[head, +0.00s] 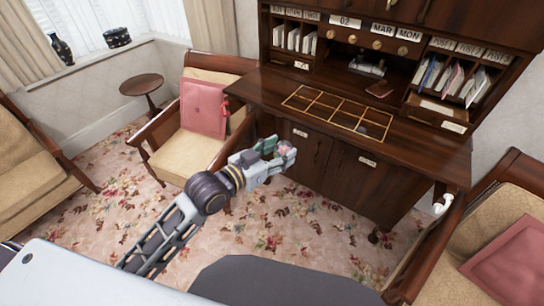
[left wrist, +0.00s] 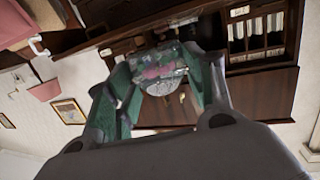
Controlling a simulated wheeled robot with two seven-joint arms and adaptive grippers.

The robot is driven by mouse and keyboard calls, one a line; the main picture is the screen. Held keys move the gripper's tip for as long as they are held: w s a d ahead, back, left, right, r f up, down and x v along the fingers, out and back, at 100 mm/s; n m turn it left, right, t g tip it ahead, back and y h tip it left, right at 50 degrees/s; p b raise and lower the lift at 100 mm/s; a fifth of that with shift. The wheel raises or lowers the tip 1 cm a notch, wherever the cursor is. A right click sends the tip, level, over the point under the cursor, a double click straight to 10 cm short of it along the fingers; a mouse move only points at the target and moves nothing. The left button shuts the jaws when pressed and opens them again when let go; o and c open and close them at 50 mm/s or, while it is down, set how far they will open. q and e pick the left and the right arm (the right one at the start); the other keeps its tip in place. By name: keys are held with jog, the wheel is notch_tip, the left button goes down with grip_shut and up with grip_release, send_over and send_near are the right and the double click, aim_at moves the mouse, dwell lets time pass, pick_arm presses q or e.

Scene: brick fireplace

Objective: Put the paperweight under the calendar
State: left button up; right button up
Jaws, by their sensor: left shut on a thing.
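The calendar is a row of white cards reading "02" (head: 345,20), "MAR" (head: 382,29) and "MON" (head: 409,35) on the upper front of the dark wooden desk. My left gripper (head: 277,152) is shut on the paperweight (head: 284,149), a clear glassy piece with pink and green inside. It is held in the air in front of the desk's left front edge, apart from the desktop. In the left wrist view the paperweight (left wrist: 160,72) sits between the green-lined fingers (left wrist: 160,85). My right gripper is not in view.
The desktop (head: 255,88) bears a gold-lined grid (head: 338,111). A metallic object (head: 368,66) stands in the niche below the calendar, with a reddish flat item (head: 380,90) near it. Letter slots (head: 450,80) flank the right. An armchair (head: 190,140) stands left of the desk, another (head: 500,240) right.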

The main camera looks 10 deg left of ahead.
aim_at(289, 144)
pick_arm(q)
jog(key=shift+m+g+h, duration=0.6)
jog(key=shift+m+h, duration=0.1)
jog(key=shift+h, duration=0.1)
jog(key=shift+s+d+r, duration=0.1)
jog(key=shift+d+r, duration=0.6)
jog(key=shift+r, duration=0.35)
jog(key=shift+d+r, duration=0.7)
jog(key=shift+r, duration=0.3)
